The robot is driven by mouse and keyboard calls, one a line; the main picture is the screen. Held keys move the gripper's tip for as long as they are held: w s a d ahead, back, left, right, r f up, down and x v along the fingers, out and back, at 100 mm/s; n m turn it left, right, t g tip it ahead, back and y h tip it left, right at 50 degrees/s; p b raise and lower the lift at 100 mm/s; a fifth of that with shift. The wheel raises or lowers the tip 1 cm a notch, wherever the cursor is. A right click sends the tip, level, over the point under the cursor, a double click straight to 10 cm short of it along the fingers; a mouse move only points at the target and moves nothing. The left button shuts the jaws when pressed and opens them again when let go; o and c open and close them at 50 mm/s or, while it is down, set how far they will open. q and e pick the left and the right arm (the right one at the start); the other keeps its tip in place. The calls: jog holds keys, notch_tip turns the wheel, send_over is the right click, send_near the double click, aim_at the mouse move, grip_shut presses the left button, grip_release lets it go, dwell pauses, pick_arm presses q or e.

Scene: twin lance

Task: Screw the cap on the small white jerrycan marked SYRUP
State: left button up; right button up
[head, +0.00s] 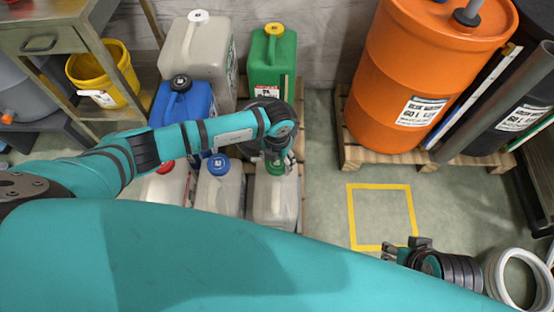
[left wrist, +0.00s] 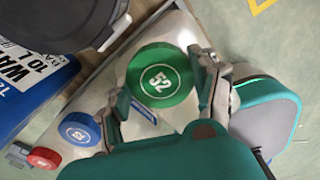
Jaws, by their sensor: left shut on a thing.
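Three small white jerrycans stand in a front row in the head view: one with a red cap (head: 166,167), one with a blue cap (head: 218,164) and, on the right, one with a green cap (head: 275,167). No SYRUP mark is readable on any of them. My left gripper (left wrist: 163,95) is shut on the green cap (left wrist: 160,76), marked 52, with a finger on either side. The cap sits over the top of the right white jerrycan (head: 274,205); its thread is hidden. My right gripper (head: 405,249) is low on the right, away from the cans; its fingers are unclear.
Behind stand a blue can (head: 184,106), a large grey-white can (head: 197,53) and a green can (head: 272,60). An orange drum (head: 420,75) stands on a pallet at the right. Floor inside the yellow square (head: 351,215) is clear. White hose coils (head: 497,270) lie lower right.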

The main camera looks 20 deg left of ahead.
pick_arm(q)
jog(key=shift+f+b, duration=0.35)
jog(key=shift+f, duration=0.2)
dwell(1.1)
jog(key=o, duration=1.4)
